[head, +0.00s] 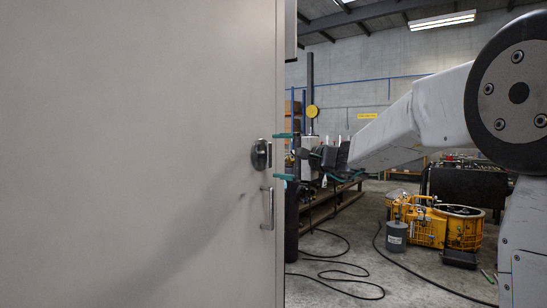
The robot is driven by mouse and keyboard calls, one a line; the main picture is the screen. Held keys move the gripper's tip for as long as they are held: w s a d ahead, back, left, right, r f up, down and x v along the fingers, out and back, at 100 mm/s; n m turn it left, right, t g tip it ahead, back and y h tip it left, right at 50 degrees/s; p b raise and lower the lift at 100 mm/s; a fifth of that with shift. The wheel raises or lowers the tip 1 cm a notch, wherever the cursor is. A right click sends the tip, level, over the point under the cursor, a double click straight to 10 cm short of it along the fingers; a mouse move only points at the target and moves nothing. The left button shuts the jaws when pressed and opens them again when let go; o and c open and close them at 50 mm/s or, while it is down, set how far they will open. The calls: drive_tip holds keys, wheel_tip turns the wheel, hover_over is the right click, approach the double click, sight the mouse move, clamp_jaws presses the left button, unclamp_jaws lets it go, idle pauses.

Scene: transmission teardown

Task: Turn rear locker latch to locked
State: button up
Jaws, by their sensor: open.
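The latch (261,155) is a dark round fitting with a small upright lighter thumb-turn, set near the right edge of the pale grey locker door (130,150). My gripper (280,156) is open just right of the latch. One teal fingertip is above the latch's height and the other below it. They reach the door's right edge, and I see no contact with the latch. I cannot tell from this view whether the latch is locked.
A metal pull handle (267,208) sticks out below the latch, close under the lower finger. Behind are yellow machinery (440,226), a grey canister (396,236) and black cables (340,275) on the concrete floor.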

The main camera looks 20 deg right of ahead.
drive_tip(key=v, duration=0.4)
drive_tip(key=shift+s+d, duration=0.1)
drive_tip(key=shift+s, duration=0.1)
drive_tip(key=s+a+f+n+g+h, duration=0.1)
drive_tip(key=s+a+f+n+g, duration=0.3)
drive_tip(key=s+f, duration=0.55)
drive_tip(key=s+a+f+n+g+h, duration=0.1)
drive_tip(key=s+a+f+g+h, duration=0.15)
drive_tip(key=s+f+g, duration=0.7)
drive_tip(key=s+d+f+n+h, duration=0.2)
drive_tip(key=s+f+h, duration=0.1)
drive_tip(key=s, duration=0.8)
drive_tip(key=s+d+f+n+h, duration=0.3)
drive_tip(key=s+h, duration=0.1)
drive_tip(key=s, duration=0.8)
drive_tip(key=shift+s+f+n, duration=0.25)
drive_tip(key=shift+f+n, duration=0.05)
